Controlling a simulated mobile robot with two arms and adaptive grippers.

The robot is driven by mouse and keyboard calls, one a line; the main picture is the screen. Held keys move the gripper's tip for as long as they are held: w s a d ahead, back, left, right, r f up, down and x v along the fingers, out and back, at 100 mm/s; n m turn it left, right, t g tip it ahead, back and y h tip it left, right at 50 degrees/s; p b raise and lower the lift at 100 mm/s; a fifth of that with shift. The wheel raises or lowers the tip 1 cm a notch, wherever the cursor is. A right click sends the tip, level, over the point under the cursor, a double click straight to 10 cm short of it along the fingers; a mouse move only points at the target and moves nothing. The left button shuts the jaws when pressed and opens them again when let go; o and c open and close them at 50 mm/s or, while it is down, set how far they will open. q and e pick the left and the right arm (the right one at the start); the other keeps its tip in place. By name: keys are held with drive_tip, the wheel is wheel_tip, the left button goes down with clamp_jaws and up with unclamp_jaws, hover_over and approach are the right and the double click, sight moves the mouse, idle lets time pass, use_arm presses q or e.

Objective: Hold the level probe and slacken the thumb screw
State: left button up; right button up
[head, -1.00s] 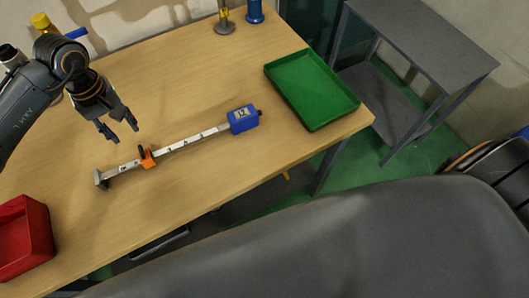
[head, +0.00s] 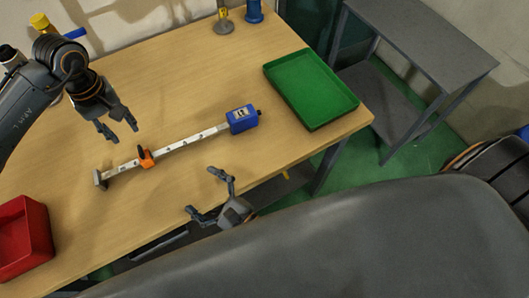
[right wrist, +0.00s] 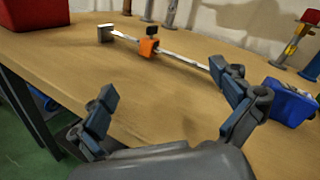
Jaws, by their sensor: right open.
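The level probe lies on the wooden table: a flat metal scale bar (head: 186,144) with a blue box (head: 242,119) at its right end and a grey foot (head: 100,179) at its left end. An orange slider (head: 146,159) with a dark thumb screw (head: 142,151) sits on the bar near the foot. The slider also shows in the right wrist view (right wrist: 149,47). My left gripper (head: 120,132) is open and empty, behind the slider and apart from it. My right gripper (head: 203,194) is open and empty at the table's front edge, in front of the bar.
A green tray (head: 357,104) lies at the table's right end. A red bin (head: 50,238) stands at the front left. A blue cylinder (head: 254,12) and a grey-based stand (head: 224,28) are at the back. A grey side table (head: 435,35) stands off to the right.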

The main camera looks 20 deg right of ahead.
sight(245, 119)
drive_tip(key=w+d+m+t+h, duration=0.1)
drive_tip(key=d+m+h, duration=0.1)
drive_tip(key=d, duration=0.4)
drive_tip(key=w+d+m+h, duration=0.1)
drive_tip(key=d+m+h, duration=0.2)
drive_tip(key=d+m, duration=0.2)
drive_tip(key=w+d+m+t+h, duration=0.1)
drive_tip(key=d+m+h, duration=0.2)
drive_tip(key=d, duration=0.4)
drive_tip(key=shift+d+f+m+t, duration=0.1)
drive_tip(key=shift+f+m+t, duration=0.15)
drive_tip(key=shift+m, duration=0.45)
drive_tip(key=shift+w+d+h, duration=0.15)
drive_tip(key=shift+w+h, duration=0.05)
drive_tip(key=shift+h, duration=0.1)
drive_tip(key=w, duration=1.3)
drive_tip(key=shift+w+a, duration=0.15)
drive_tip(key=shift+a, duration=0.2)
